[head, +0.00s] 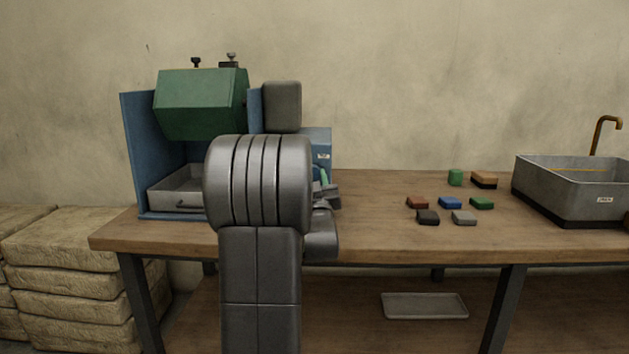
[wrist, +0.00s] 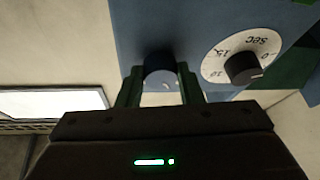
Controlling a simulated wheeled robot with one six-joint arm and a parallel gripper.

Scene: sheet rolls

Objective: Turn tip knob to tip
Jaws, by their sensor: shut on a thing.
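A dark blue-grey round knob (wrist: 160,69) sticks out from the blue panel (wrist: 200,22) in the wrist view. My gripper (wrist: 159,80) is shut on it, one green finger on each side. No label shows on this knob, and a small light mark sits near its lower edge. In the head view my gripper (head: 322,178) is at the right side of the blue-framed machine (head: 137,150), mostly hidden by my arm. The machine's green box (head: 200,103) hangs tilted above a grey tray (head: 176,192).
A black timer knob (wrist: 242,68) on a white dial (wrist: 215,67) marked in seconds sits close right of my fingers. Several small coloured blocks (head: 450,202) lie mid-table (head: 370,215). A grey sink (head: 570,178) stands at the right. Stacked bales (head: 65,250) are at the left.

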